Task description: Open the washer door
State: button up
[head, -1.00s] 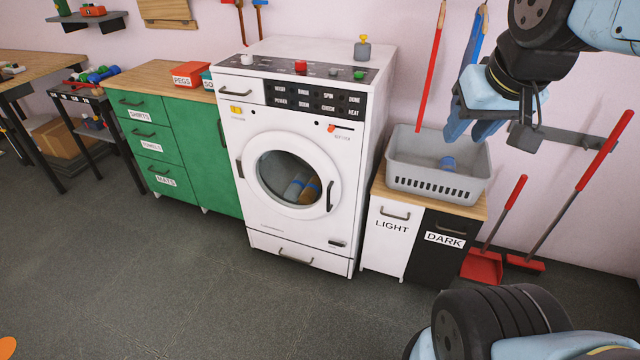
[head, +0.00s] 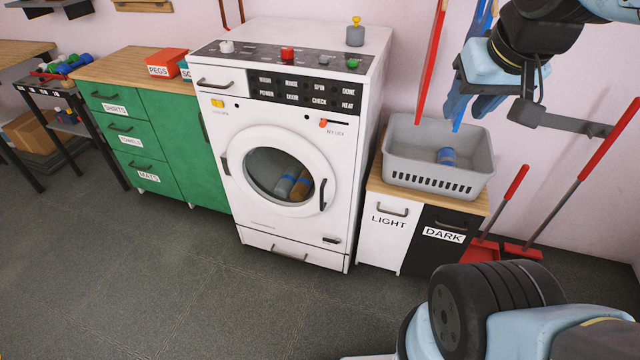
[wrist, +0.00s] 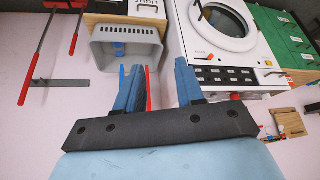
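The white washer (head: 290,235) stands against the wall, left of my gripper. Its round door (head: 247,140) looks shut, with a dark glass window. A dark upright handle (head: 323,195) is at the door's right edge, and another dark bar (head: 224,163) is at its left edge. Through the glass I see blue and orange items. My gripper (head: 473,106) is up at the right, in front of the grey basket and apart from the washer. In the wrist view, which is upside down, the blue fingers (wrist: 158,88) are spread and empty; the washer door (wrist: 228,22) is beyond them.
A grey basket (head: 436,182) sits on the LIGHT and DARK cabinet (head: 420,235), right of the washer. Green drawers (head: 190,150) stand left. Red-handled tools (head: 510,190) lean at the right wall. The floor in front is clear.

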jog(key=w+a+f+n+g+h, duration=0.2)
jog(key=w+a+f+n+h, duration=0.35)
jog(key=w+f, duration=0.5)
jog(key=w+a+f+n+g+h, duration=0.35)
jog(key=w+f+n, duration=0.25)
jog(key=w+f, duration=0.5)
jog(key=w+a+f+n+t+h, duration=0.1)
jog(key=a+f+n+t+h, duration=0.15)
jog(key=a+f+n, duration=0.4)
jog(key=w+a+f+n+t+h, duration=0.1)
jog(key=a+f+t, duration=0.3)
jog(key=f, duration=0.6)
jog(key=n+t+y, duration=0.3)
jog(key=n+t, duration=0.6)
jog(key=n, duration=0.2)
send_near(321, 197)
jog(key=x, duration=1)
jog(key=shift+w+d+f, duration=0.15)
jog(key=shift+w, duration=0.25)
jog(key=shift+c, duration=0.4)
grip_shut()
